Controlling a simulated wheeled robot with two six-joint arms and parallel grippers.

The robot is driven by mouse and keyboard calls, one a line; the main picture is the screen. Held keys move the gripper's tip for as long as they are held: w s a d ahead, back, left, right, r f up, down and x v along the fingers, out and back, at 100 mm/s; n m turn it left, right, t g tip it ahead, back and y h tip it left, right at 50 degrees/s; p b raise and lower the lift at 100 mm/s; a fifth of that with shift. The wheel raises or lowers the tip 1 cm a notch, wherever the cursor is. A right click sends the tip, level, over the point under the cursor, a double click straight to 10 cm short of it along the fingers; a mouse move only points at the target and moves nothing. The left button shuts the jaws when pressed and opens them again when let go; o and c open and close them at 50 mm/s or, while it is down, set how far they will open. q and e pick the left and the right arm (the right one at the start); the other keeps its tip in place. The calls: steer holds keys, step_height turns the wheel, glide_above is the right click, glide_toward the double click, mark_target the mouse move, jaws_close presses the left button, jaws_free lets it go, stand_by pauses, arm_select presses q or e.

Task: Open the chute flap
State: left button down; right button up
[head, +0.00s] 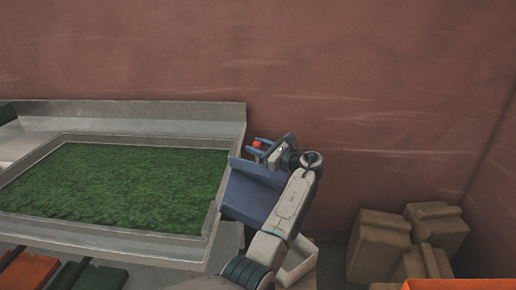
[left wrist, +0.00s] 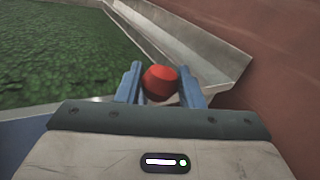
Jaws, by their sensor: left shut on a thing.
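The chute flap (head: 248,193) is a blue panel at the right end of the metal tray, leaning at a slant. A red knob (head: 257,144) shows at its upper edge; in the left wrist view the red knob (left wrist: 160,80) sits between two blue fingers. My left gripper (head: 261,146) is shut on the red knob, and it also shows in the left wrist view (left wrist: 160,88). My left arm hides part of the flap's right side. My right gripper is not in view.
Brown sacks (head: 380,245) stand on the floor at the right. The red-brown wall is behind.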

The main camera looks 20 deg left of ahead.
arm_select(q)
steer(key=c, duration=1)
jaws_free()
steer(key=shift+a, duration=0.1)
steer(key=shift+s+d+f, duration=0.1)
steer(key=shift+d, duration=0.3)
steer(key=b+v, duration=0.2)
steer(key=v, duration=0.8)
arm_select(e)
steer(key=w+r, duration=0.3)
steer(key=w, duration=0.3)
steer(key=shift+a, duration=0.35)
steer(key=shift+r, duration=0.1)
